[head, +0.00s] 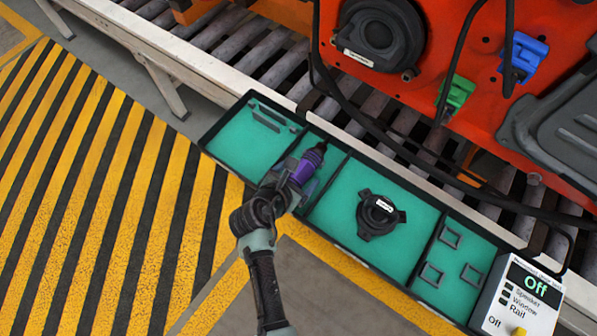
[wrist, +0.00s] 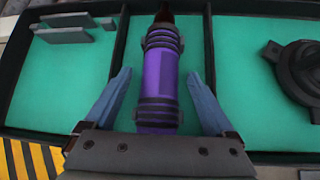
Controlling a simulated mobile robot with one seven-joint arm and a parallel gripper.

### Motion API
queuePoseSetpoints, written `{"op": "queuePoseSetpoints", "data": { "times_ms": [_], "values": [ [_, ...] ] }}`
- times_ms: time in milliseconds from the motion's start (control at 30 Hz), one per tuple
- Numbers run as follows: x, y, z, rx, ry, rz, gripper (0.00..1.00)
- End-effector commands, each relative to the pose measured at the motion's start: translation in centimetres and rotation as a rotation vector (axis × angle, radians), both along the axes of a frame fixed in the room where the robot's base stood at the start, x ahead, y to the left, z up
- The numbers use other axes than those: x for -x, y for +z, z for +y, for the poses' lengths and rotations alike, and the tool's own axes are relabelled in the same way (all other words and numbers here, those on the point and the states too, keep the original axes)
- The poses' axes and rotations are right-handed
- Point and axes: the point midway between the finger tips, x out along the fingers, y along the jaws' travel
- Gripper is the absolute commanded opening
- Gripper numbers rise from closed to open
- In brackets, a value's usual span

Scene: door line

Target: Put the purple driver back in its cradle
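The purple driver (wrist: 160,85) lies lengthwise in the narrow second compartment of the teal-lined tray (head: 325,195). It also shows in the head view (head: 309,163), its near part covered by my gripper. In the wrist view small dark clips, which look like its cradle (wrist: 140,114), stand at both sides of the driver near its two ends. I cannot tell how deep it sits. My gripper (wrist: 158,75) is open, with one finger on each side of the driver and visible gaps between fingers and driver. The gripper also shows in the head view (head: 297,172).
The left compartment holds thin grey plates (wrist: 62,35). A dark round part (head: 380,214) lies in the wide compartment. Grey square holders (head: 432,274) are at right, beside a control box (head: 520,300) reading "Off". A red machine (head: 455,75) with hanging cables stands behind on the rollers.

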Motion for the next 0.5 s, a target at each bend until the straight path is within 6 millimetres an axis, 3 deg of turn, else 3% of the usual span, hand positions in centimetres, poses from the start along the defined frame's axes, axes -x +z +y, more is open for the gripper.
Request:
{"op": "queuePoseSetpoints", "data": {
  "times_ms": [267, 500],
  "values": [
    [0.4, 0.3, 0.2, 0.000, 0.000, 0.002, 0.89],
    [3.1, 3.4, 1.7, -0.002, 0.002, 0.000, 0.89]
  ]
}}
